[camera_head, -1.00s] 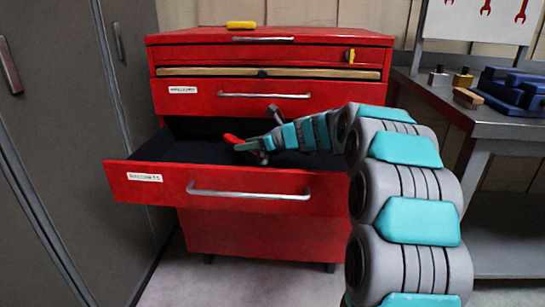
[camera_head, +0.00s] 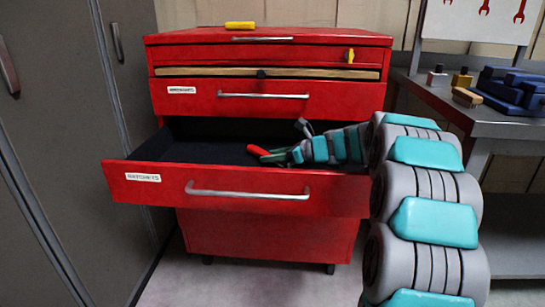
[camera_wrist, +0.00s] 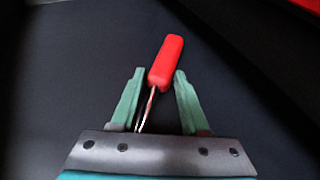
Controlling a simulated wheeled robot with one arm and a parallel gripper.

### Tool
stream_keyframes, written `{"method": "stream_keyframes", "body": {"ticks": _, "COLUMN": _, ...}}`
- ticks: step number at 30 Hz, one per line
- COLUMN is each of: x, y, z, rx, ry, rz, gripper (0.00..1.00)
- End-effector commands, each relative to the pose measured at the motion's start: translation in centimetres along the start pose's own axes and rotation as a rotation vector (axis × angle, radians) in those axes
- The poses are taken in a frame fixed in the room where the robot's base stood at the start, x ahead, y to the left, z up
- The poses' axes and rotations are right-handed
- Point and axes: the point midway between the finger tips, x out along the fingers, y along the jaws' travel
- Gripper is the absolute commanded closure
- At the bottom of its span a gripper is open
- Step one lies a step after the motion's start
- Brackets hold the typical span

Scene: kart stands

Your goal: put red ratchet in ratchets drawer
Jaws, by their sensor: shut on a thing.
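The open ratchets drawer (camera_head: 240,203) has a white label on its red front that appears to read "RATCHETS", and a dark lining. The red ratchet (camera_head: 257,150) shows its red handle inside the drawer's outline, low over the dark lining. My gripper (camera_head: 283,155) is shut on it. In the wrist view, the ratchet (camera_wrist: 166,62) lies between the two green fingers of my gripper (camera_wrist: 159,73), its red handle pointing away and its thin metal part running back towards the palm. I cannot tell whether it touches the lining.
The red cabinet (camera_head: 270,241) has a shut labelled drawer (camera_head: 340,97) above the open one. A yellow object (camera_head: 240,25) lies on its top. A grey bench (camera_head: 440,97) with blue blocks (camera_head: 515,90) stands at right, a grey locker (camera_head: 45,150) at left. The visible drawer lining looks clear.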

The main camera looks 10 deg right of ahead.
Motion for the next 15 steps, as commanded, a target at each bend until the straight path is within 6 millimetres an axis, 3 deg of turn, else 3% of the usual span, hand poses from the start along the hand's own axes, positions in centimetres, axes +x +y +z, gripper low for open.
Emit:
{"method": "stream_keyframes", "body": {"ticks": 4, "x": 0.05, "y": 0.01, "z": -0.06, "rx": 0.001, "ry": -0.001, "rz": 0.000, "gripper": 1.00}}
{"method": "stream_keyframes", "body": {"ticks": 5, "x": 0.05, "y": 0.00, "z": -0.09, "rx": 0.001, "ry": 0.000, "rz": 0.000, "gripper": 0.53}}
{"method": "stream_keyframes", "body": {"ticks": 13, "x": 0.05, "y": 0.00, "z": -0.10, "rx": 0.001, "ry": 0.000, "rz": 0.000, "gripper": 0.22}}
{"method": "stream_keyframes", "body": {"ticks": 15, "x": 0.05, "y": 0.01, "z": -0.11, "rx": 0.001, "ry": 0.000, "rz": 0.000, "gripper": 0.21}}
